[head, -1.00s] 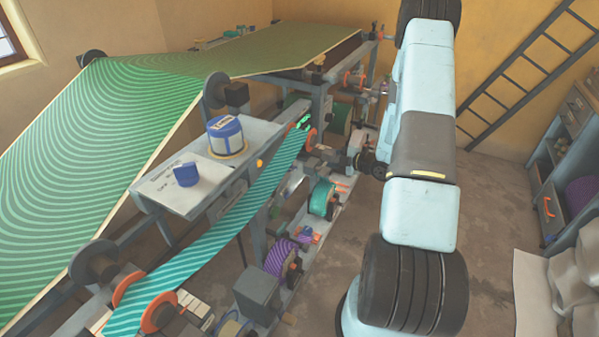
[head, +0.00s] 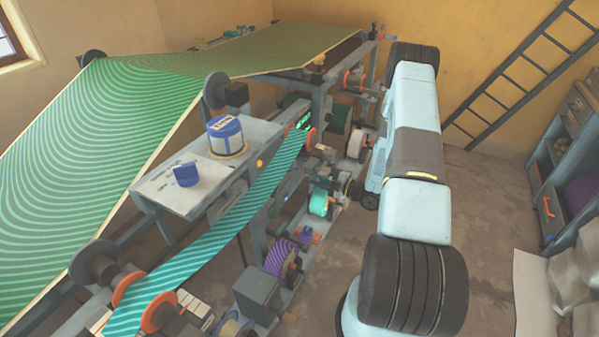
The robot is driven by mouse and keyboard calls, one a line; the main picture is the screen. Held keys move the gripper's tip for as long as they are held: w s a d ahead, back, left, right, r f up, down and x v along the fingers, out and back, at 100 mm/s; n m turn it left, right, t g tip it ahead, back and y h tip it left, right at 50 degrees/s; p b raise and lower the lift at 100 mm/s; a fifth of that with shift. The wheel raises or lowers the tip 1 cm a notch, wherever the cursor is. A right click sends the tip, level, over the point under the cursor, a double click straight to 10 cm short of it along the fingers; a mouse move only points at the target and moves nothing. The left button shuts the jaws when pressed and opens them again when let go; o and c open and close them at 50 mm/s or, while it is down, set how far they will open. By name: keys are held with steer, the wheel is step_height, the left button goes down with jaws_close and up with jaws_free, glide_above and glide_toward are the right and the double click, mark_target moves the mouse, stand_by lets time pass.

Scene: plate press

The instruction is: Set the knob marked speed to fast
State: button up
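A small dark blue knob-like piece (head: 186,175) stands on the sloping pale grey panel (head: 150,195) of the machine, left of centre. Faint dark markings lie on the panel beside it, too small to read, so I cannot tell whether it is the speed knob or where it points. My arm hangs at the right of the machine. The dark end of my arm, with my gripper (head: 362,197), is low beside the machine's right side, well to the right of the panel and apart from it. Its fingers are too small and dark to tell open from shut.
A blue and white drum-shaped container (head: 226,136) with a label stands on the panel's upper part, near an orange button (head: 259,163). A teal striped band (head: 230,220) runs past the panel's right edge. Rollers and reels crowd the machine's right side. Open floor lies beyond my arm.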

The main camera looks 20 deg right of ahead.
mark_target(296, 169)
steer(key=x, duration=0.8)
jaws_close()
stand_by(0.4)
